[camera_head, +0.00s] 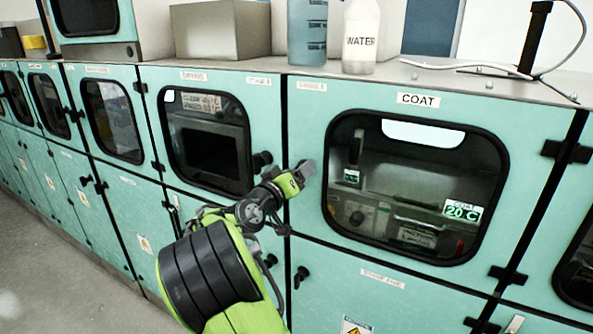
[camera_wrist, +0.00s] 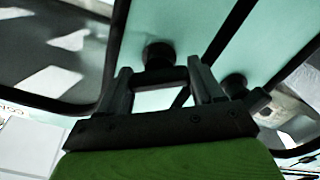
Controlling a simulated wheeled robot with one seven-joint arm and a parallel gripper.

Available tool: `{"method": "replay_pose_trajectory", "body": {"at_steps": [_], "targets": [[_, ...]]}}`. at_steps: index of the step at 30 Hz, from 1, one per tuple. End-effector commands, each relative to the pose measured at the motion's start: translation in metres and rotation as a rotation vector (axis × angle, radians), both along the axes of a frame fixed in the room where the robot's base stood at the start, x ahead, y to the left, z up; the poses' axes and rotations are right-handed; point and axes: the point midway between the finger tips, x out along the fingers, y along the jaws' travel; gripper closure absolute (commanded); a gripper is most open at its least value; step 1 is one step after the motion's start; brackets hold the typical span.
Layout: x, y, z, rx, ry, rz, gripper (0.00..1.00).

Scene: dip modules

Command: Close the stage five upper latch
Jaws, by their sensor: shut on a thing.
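My gripper (camera_head: 302,172) is at the left edge of the upper teal door marked COAT (camera_head: 312,215), between its window and the door gap. In the wrist view my gripper's fingers (camera_wrist: 160,88) are closed around a black latch with a round knob (camera_wrist: 158,54). In the head view my gripper hides this latch, and I cannot tell its turn angle. The COAT door looks flush with the cabinet front. The stage labels are too small to read surely. A second black latch knob (camera_head: 262,160) is on the neighbouring door; one beside my fingers (camera_wrist: 235,84) shows in the wrist view.
Lower latch knobs (camera_head: 301,276) sit below on the lower doors. A WATER bottle (camera_head: 360,38), a blue container (camera_head: 307,32) and a grey box (camera_head: 221,30) stand on the cabinet top. A cable (camera_head: 460,68) lies at the right. Floor (camera_head: 50,250) at the left is clear.

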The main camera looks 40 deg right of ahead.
Motion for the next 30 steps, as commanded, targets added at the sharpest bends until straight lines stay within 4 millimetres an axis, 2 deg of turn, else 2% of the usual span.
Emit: {"method": "replay_pose_trajectory", "body": {"at_steps": [18,30], "targets": [[0.0019,0.0009,-0.0003,-0.194,0.554,0.000,0.64],[0.0024,0.0010,-0.0021,-0.296,0.839,0.000,0.64]]}}
